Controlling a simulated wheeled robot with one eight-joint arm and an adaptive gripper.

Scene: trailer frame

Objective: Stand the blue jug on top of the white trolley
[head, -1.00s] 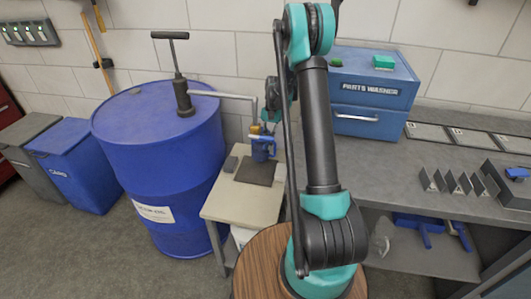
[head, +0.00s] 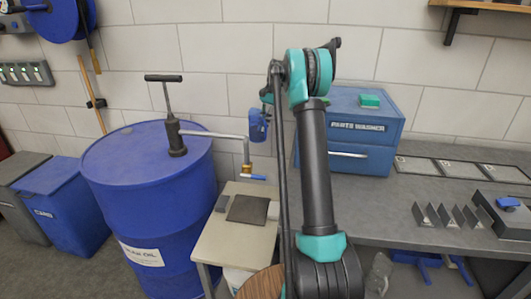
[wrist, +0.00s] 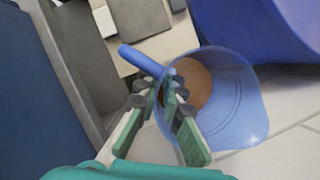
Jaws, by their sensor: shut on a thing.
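The blue jug (head: 258,126) hangs in the air in the head view, above and behind a small cream-topped stand, close to the wall. In the wrist view the jug (wrist: 240,100) shows its open mouth, with brown liquid inside. My gripper (wrist: 168,90) is shut on the jug's handle (wrist: 140,60). In the head view my gripper (head: 267,97) is small and partly hidden by my arm. No white trolley shows clearly; I cannot tell whether the cream-topped stand (head: 215,250) is it.
A dark mat (head: 248,209) lies on the stand. A blue drum (head: 140,205) with a pump stands left; its spout (head: 246,155) reaches over the stand. A parts washer (head: 352,125) and trays occupy the grey bench (head: 385,215) at right.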

